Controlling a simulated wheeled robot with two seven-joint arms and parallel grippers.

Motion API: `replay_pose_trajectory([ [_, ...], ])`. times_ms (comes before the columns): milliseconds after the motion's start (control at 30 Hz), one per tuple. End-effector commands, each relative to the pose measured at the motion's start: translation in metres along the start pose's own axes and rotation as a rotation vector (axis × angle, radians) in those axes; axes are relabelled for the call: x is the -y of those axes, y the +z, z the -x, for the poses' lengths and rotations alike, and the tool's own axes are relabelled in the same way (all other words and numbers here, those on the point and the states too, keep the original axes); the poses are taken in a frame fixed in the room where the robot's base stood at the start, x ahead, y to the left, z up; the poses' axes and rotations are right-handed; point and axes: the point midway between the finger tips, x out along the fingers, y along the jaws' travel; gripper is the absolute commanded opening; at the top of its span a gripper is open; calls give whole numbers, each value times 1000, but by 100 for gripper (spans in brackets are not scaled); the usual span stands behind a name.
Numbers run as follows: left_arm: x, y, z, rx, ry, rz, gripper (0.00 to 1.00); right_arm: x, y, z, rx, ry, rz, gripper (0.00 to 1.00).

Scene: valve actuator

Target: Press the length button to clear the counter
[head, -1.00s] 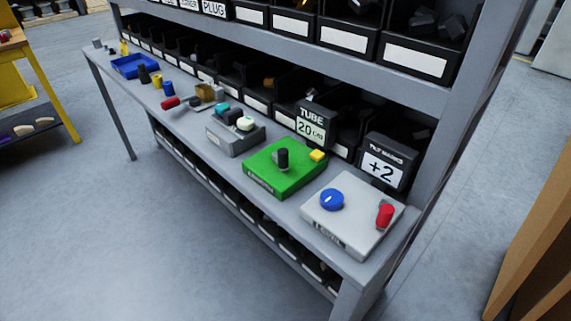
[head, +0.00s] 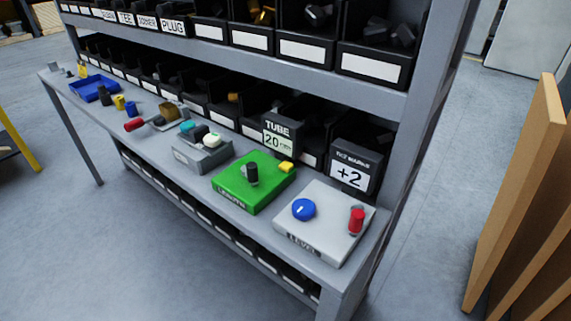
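A green box labelled LENGTH (head: 230,190) sits on the workbench in the head view. It carries an upright black knob or lever (head: 252,173) and a small yellow button (head: 286,167) at its far right corner. Behind it a black display (head: 279,138) reads TUBE 20, with a small unit after the number. Neither of my grippers is in view, and nothing touches the green box.
A white LEVEL box (head: 325,232) with a blue dial (head: 303,209) and a red lever (head: 356,220) stands to the right. A +2 display (head: 354,167) is behind it. A grey box (head: 203,153) is to the left. Brown panels (head: 520,210) lean at right; floor in front is clear.

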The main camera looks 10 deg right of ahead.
Motion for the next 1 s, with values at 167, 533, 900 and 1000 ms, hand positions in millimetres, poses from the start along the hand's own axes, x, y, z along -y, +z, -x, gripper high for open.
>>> replay_pose_trajectory([
  [167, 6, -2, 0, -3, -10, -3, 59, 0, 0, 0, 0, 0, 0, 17],
  [533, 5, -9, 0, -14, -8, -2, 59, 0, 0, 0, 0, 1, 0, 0],
  [900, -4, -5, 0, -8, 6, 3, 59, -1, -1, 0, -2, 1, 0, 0],
  [1000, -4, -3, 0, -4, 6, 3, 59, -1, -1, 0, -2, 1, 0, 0],
])
